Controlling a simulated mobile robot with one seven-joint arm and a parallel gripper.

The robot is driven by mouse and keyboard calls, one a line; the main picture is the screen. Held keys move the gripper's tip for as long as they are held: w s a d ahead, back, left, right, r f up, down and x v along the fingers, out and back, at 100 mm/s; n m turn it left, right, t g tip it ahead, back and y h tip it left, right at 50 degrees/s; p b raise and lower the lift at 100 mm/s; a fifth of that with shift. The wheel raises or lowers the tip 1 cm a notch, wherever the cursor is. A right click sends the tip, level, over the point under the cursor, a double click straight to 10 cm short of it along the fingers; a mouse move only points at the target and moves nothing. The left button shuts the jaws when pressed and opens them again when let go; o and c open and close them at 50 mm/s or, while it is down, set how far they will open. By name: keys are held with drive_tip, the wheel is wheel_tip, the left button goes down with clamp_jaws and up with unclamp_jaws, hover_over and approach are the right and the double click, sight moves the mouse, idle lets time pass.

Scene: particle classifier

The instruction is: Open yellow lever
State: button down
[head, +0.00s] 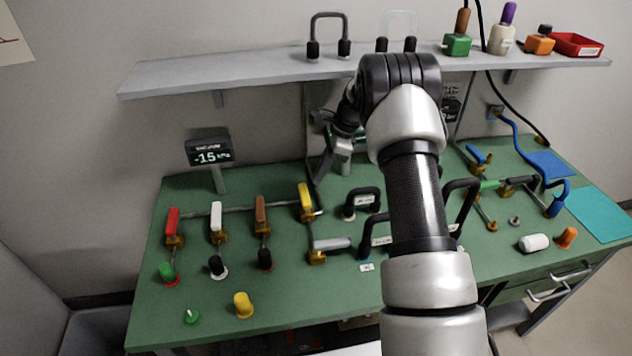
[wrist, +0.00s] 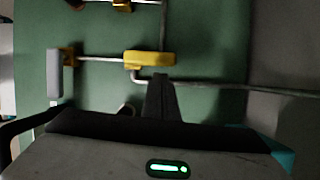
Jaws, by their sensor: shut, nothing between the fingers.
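The yellow lever (head: 306,202) is the rightmost in a row of coloured valve levers on the green bench, mounted on a metal pipe. In the wrist view the yellow lever (wrist: 155,58) lies across the picture just beyond my fingertips. My gripper (head: 322,178) is shut and empty, just behind and to the right of the yellow lever in the head view. Its closed fingers also show in the wrist view (wrist: 160,78), with the tips close below the lever's right part. I cannot tell whether they touch it.
Red (head: 172,224), white (head: 216,220) and brown (head: 260,214) levers stand to the left. A grey-handled valve (head: 332,244) lies in front; black handles (head: 362,201) stand to the right. A shelf (head: 250,75) runs above. A gauge display (head: 208,153) stands back left.

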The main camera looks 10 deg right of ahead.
drive_tip(key=v, duration=0.8)
drive_tip(key=shift+d, duration=0.15)
drive_tip(key=shift+r, duration=0.15)
